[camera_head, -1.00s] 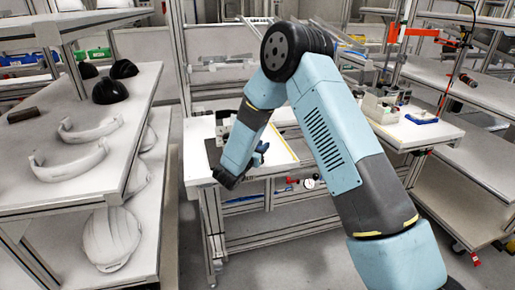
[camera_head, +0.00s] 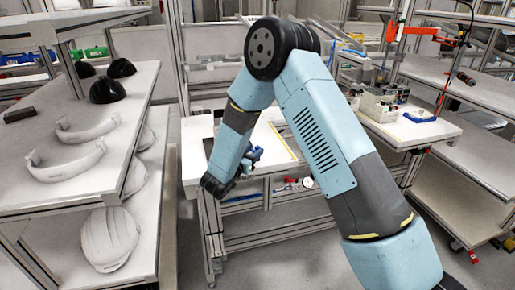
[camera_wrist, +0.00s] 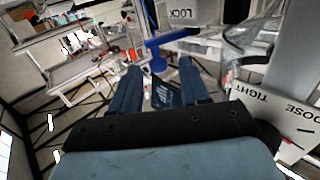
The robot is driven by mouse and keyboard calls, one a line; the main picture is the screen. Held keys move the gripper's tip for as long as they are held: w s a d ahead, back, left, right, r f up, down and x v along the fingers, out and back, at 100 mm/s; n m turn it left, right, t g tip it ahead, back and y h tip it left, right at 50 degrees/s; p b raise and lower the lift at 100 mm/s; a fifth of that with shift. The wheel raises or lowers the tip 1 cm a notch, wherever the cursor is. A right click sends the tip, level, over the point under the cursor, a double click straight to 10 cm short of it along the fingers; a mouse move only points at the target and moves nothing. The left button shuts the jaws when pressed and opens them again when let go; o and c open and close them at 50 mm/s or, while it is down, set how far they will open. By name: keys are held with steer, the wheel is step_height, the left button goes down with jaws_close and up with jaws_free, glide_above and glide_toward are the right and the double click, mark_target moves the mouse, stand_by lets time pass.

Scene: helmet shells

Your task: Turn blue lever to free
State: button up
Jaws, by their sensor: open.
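The blue lever (camera_wrist: 154,52) shows in the wrist view just beyond my fingertips, by a white sign (camera_wrist: 182,14) reading LOCK upside down. One blue part points toward my gripper and another runs off to the right. My gripper (camera_wrist: 159,68) is open, and nothing is clamped between its fingers. A dark card with small lettering (camera_wrist: 163,92) shows through the gap. In the head view my gripper (camera_head: 250,160) is by the front edge of the white workbench (camera_head: 195,130). I cannot pick out the lever there.
A LOOSE/TIGHT sign (camera_wrist: 290,115) and a clear curved part (camera_wrist: 240,45) are close on the right in the wrist view. A shelf (camera_head: 110,180) with helmet shells stands left of the arm. A gauge (camera_head: 307,182) and red valve (camera_head: 289,180) sit under the bench edge.

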steer(key=v, duration=0.8)
steer(key=shift+s+a, duration=0.2)
steer(key=shift+s, duration=0.15)
steer(key=shift+w+r, duration=0.1)
steer(key=w+d+r+n+y, duration=0.1)
steer(key=w+d+r+y, duration=0.15)
steer(key=r, duration=0.35)
steer(key=w+d+r+y, duration=0.1)
steer(key=w+r+y, duration=0.3)
steer(key=r, duration=0.3)
steer(key=s+d+r+n+g+y, duration=0.1)
steer(key=s+d+r+n+y, duration=0.15)
steer(key=r, duration=0.35)
steer(key=s+d+r+n+g+y, duration=0.1)
steer(key=s+d+r+y, duration=0.15)
steer(key=d+r, duration=0.2)
steer(key=s+d+r+g, duration=0.1)
steer(key=s+d+g, duration=0.1)
steer(key=s+d, duration=0.4)
steer(key=s+d+r+n+g+h, duration=0.1)
steer(key=s+d+g, duration=0.2)
steer(key=s+d, duration=0.4)
steer(key=s+d+r+g+h, duration=0.1)
steer(key=s+d, duration=0.5)
steer(key=s, duration=1.2)
steer(key=shift+d+n+g, duration=0.35)
steer(key=shift+d+g, duration=0.05)
steer(key=shift+g, duration=0.5)
